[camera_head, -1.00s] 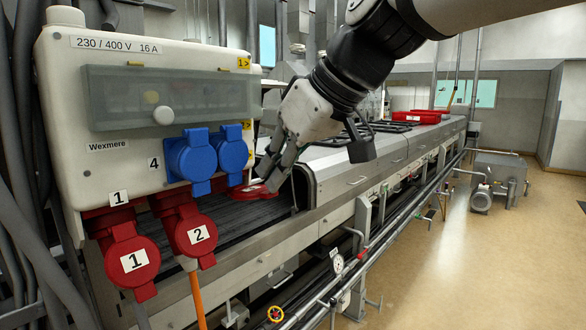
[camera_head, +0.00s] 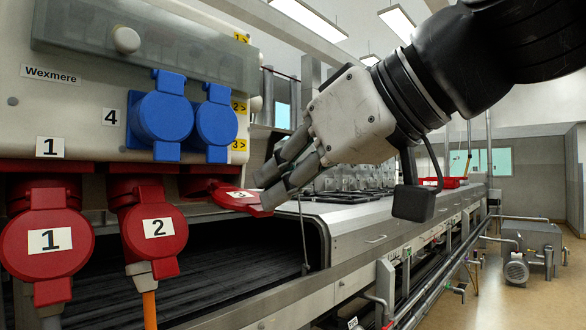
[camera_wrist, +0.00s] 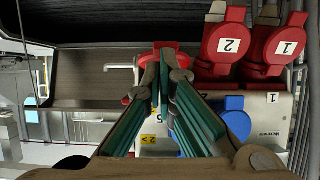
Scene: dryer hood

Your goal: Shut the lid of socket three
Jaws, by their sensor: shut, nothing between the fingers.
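The red lid of socket three (camera_head: 238,197) sticks out from under the right end of the socket box, raised well off the hanging position of its neighbours and showing part of a white label. My gripper (camera_head: 265,192) is shut, with its fingertips at the lid's outer right edge. They seem to touch it, but contact is not certain. In the wrist view, which is upside down, my gripper (camera_wrist: 160,76) has its fingers together with the red lid (camera_wrist: 165,47) just beyond the tips. The socket's opening is hidden.
Red lids one (camera_head: 48,246) and two (camera_head: 155,232) hang down at the left. Blue sockets (camera_head: 163,118) sit above, under a clear cover (camera_head: 150,45). A metal conveyor machine (camera_head: 365,232) runs below and behind; open floor lies at right.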

